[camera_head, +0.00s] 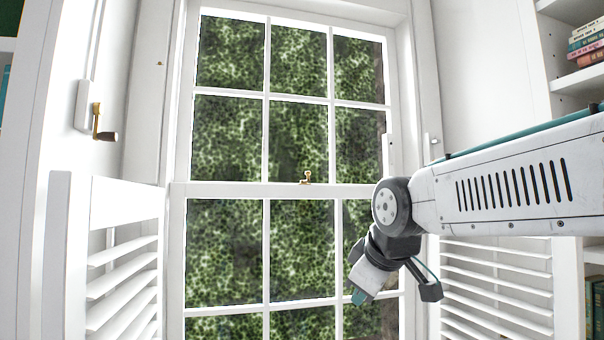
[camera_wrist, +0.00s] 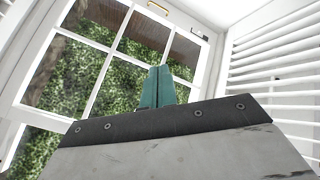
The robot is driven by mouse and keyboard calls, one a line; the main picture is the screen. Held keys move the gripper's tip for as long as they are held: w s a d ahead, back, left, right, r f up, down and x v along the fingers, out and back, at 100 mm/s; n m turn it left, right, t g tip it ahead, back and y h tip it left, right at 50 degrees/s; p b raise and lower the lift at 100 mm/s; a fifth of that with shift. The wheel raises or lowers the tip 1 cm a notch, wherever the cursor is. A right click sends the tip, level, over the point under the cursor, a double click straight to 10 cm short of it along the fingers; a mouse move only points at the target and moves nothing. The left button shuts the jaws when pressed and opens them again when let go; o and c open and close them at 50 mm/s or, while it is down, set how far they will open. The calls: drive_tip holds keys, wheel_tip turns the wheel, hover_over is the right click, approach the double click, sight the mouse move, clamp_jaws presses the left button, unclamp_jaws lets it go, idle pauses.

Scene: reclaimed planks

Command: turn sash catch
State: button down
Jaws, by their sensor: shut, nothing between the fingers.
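The sash catch (camera_head: 306,177) is a small brass fitting on the white meeting rail of the window (camera_head: 236,189), near the middle of the head view. My gripper (camera_head: 359,297) hangs below and to the right of the catch, in front of the lower panes, and points down and left. In the wrist view its two teal fingers (camera_wrist: 157,88) are together with nothing between them. They point toward the window. A small brass piece (camera_wrist: 158,8) shows there at the top edge of the window.
White louvred shutters stand open at the left (camera_head: 122,265) and right (camera_head: 497,285) of the window. A brass handle (camera_head: 98,122) sticks out on the left wall. Bookshelves (camera_head: 575,78) stand at the far right. The space before the upper panes is clear.

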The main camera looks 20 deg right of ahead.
drive_tip(key=w+a+r+n+t+y, duration=0.15)
drive_tip(key=w+r+n+t, duration=0.35)
drive_tip(key=w+r, duration=0.75)
drive_tip(key=w+a+r+n+t+h, duration=0.15)
drive_tip(key=w+r+n+t, duration=0.4)
drive_tip(key=w+r, duration=0.7)
drive_tip(key=w+d+y, duration=0.1)
drive_tip(key=w+d, duration=0.1)
drive_tip(key=w, duration=0.9)
drive_tip(key=shift+d+g, duration=0.15)
drive_tip(key=shift+g, duration=0.3)
drive_tip(key=shift+d, duration=0.1)
